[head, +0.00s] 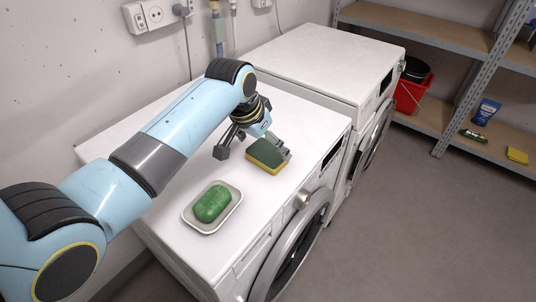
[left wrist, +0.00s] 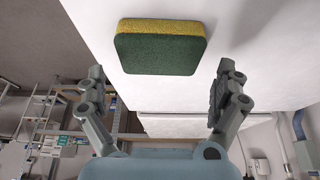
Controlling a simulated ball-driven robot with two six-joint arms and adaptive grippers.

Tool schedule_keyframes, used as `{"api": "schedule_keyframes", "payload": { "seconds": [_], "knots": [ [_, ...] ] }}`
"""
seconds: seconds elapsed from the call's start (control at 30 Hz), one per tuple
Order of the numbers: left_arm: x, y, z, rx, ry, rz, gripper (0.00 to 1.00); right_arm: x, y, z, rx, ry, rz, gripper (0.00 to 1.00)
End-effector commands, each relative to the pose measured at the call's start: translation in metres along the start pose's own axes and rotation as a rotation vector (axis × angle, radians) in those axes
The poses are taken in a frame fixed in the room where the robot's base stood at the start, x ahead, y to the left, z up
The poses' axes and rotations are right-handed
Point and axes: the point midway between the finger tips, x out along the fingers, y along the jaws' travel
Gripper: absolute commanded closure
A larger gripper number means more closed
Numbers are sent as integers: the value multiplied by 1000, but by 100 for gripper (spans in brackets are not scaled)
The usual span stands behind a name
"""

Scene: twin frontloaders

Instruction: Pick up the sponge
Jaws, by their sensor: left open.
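A sponge (head: 267,156) with a dark green top and a yellow underside lies flat on top of the nearer white washing machine (head: 165,125). My right gripper is not in view.
A green soap bar (head: 213,203) sits in a white dish (head: 190,219) near the sponge on the same machine. A second white machine (head: 320,55) stands behind. A shelf at right holds a red bucket (head: 411,93) and small packages.

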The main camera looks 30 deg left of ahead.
Motion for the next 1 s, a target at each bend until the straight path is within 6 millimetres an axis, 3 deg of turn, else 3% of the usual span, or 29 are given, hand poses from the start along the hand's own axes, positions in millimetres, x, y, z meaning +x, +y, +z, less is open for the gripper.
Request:
{"api": "schedule_keyframes", "payload": {
  "seconds": [0.13, 0.3, 0.53, 0.7, 1.0],
  "knots": [
    [24, 0, 4, -1, -2, 1, 0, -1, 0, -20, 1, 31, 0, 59],
    [39, 1, 4, -1, 0, 0, 0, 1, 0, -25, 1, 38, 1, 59],
    [39, 0, 4, 0, 0, 0, 1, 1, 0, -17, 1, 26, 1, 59],
    [39, 1, 5, 0, -1, 0, 20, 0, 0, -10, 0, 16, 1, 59],
    [39, 1, 5, -1, -2, 0, 24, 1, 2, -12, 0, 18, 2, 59]
  ]
}}
